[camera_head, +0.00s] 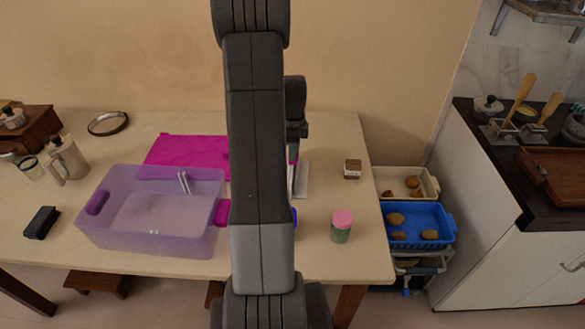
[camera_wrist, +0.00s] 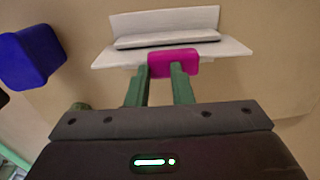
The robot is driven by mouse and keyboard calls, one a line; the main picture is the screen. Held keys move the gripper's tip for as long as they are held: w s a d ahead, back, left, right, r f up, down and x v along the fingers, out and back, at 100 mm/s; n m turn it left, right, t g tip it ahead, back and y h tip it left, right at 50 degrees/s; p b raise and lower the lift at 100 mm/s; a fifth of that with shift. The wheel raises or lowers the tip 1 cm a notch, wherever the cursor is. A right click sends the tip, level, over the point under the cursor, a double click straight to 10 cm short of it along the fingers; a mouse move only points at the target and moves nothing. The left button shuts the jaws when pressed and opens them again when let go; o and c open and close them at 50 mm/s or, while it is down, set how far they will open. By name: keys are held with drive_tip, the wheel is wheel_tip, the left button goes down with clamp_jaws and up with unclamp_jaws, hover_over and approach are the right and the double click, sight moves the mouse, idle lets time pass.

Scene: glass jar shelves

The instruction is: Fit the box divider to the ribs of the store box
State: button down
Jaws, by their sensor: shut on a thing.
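The store box (camera_head: 125,240) is a translucent purple bin at the left of the table, open at the top. Pale upright ribs (camera_head: 184,182) show at its far wall, and small pale marks show low on its near side. In the wrist view my gripper (camera_wrist: 165,72) has its green fingers shut on a magenta grip (camera_wrist: 178,60), which I take to be part of the box divider. A white slab with an upright panel (camera_wrist: 165,22) lies just beyond; whether it is joined to the grip is unclear.
A magenta sheet (camera_head: 180,152) lies behind the box. A pink-lidded jar (camera_head: 341,226) and a small brown box (camera_head: 352,169) stand right of my arm. A blue object (camera_wrist: 30,58) is left of my gripper. A black block (camera_head: 41,222) and jug (camera_head: 66,160) stand left.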

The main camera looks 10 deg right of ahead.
drive_tip(key=shift+d+f, duration=0.2)
drive_tip(key=shift+f, duration=0.8)
drive_tip(key=shift+w+r+p, duration=0.3)
drive_tip(key=shift+r+p, duration=0.25)
drive_tip(key=shift+w+r+p, duration=0.3)
drive_tip(key=shift+r+p, duration=0.25)
idle(0.3)
drive_tip(key=shift+r, duration=0.15)
wheel_tip(320, 180, up, 7)
drive_tip(key=p, duration=0.4)
drive_tip(key=shift+r+p, duration=0.2)
drive_tip(key=shift+p, duration=0.2)
idle(0.4)
drive_tip(key=shift+r, duration=0.1)
